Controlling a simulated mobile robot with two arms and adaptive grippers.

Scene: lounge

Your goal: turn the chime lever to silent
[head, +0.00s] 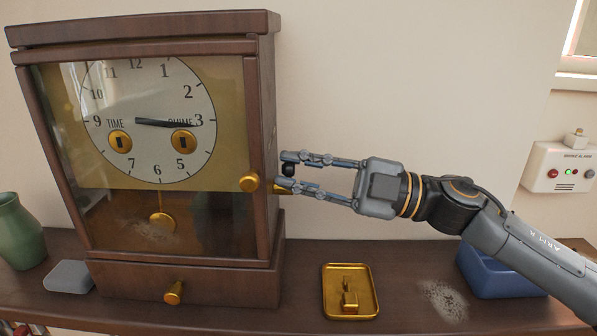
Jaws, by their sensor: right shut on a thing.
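The wooden mantel clock (275,110) stands at the left, its glass front closed over the dial. A small lever with a dark knob (290,170) is at the clock's right side; I take it for the chime lever. My right gripper (287,172) reaches in from the right, with one finger above the knob and one below, shut on it. A bit of brass (280,188) shows by the lower fingertip. The lever's marks and most of its arm are hidden on the side face. My left gripper is not in view.
A brass tray (326,306) with a small brass piece (350,298) lies on the shelf right of the clock. A blue bin (490,278) stands partly behind my right arm. A green vase (18,235) and grey block (70,276) are at left. Dust (443,300) lies at right.

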